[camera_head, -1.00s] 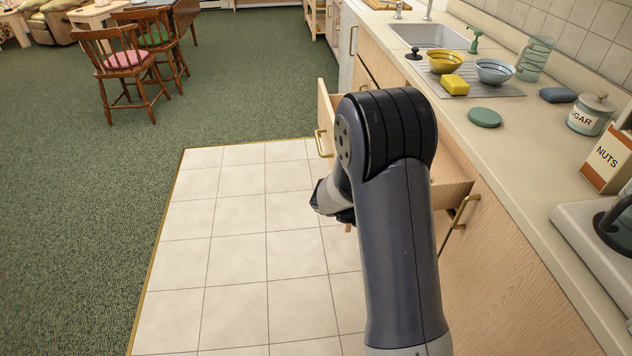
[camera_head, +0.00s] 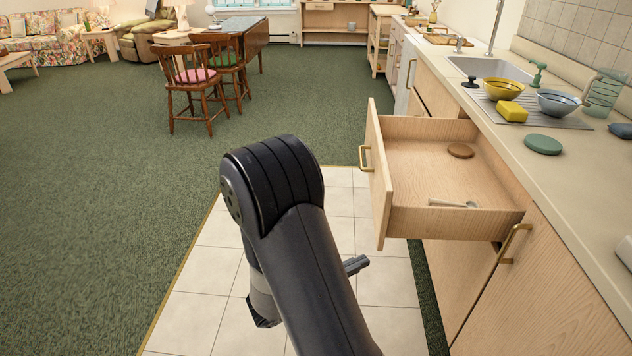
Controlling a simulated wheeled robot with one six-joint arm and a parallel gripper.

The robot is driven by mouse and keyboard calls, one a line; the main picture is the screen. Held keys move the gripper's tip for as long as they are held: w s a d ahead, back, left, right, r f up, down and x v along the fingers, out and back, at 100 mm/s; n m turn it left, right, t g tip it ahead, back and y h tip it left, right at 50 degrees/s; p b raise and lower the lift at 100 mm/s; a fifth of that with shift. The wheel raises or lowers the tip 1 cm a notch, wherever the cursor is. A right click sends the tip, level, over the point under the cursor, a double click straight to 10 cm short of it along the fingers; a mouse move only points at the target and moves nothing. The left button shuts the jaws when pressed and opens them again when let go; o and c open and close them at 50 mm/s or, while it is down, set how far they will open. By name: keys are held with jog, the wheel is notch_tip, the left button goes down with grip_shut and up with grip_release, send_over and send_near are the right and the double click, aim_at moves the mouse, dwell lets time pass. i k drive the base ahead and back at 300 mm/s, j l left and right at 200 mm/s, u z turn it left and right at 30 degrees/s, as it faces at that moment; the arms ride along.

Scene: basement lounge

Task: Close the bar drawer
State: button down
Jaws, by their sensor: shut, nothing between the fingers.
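The bar drawer (camera_head: 380,185) is pulled well out from the counter on the right. Its pale wooden front with a brass handle (camera_head: 366,159) faces left. Inside lie a round brown disc (camera_head: 460,150) and a small spoon-like utensil (camera_head: 452,204). My gripper (camera_head: 358,265) shows partly behind my dark arm, low over the tiles, to the left of and nearer than the drawer front. It is shut and empty, and appears apart from the drawer. Most of the gripper is hidden by my arm.
The counter (camera_head: 560,170) holds bowls (camera_head: 503,88), a yellow sponge (camera_head: 511,111) and a green disc (camera_head: 543,144). A cabinet door with a brass handle (camera_head: 514,242) is below. Tiled floor (camera_head: 205,290) and green carpet (camera_head: 100,200) are clear on the left; chairs (camera_head: 195,85) stand farther back.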

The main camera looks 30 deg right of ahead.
aim_at(409, 163)
jog(key=i+l+u, duration=0.15)
jog(key=u, duration=1.2)
jog(key=l+u, duration=0.2)
jog(key=u, duration=0.25)
jog(key=i+l+u, duration=0.1)
jog(key=u, duration=0.3)
jog(key=l+u, duration=0.65)
jog(key=u, duration=0.15)
jog(key=l+u, duration=0.55)
jog(key=u, duration=0.15)
jog(key=i+l+z, duration=0.1)
jog(key=l+z, duration=0.15)
jog(key=i+l+z, duration=0.2)
jog(key=z, duration=0.55)
jog(key=l+z, duration=0.1)
jog(key=z, duration=0.45)
jog(key=i+z, duration=0.1)
jog(key=z, duration=1)
jog(key=i+z, duration=0.1)
jog(key=z, duration=1)
jog(key=j+z, duration=0.1)
jog(key=z, duration=1)
jog(key=i+j, duration=0.05)
jog(key=j, duration=0.05)
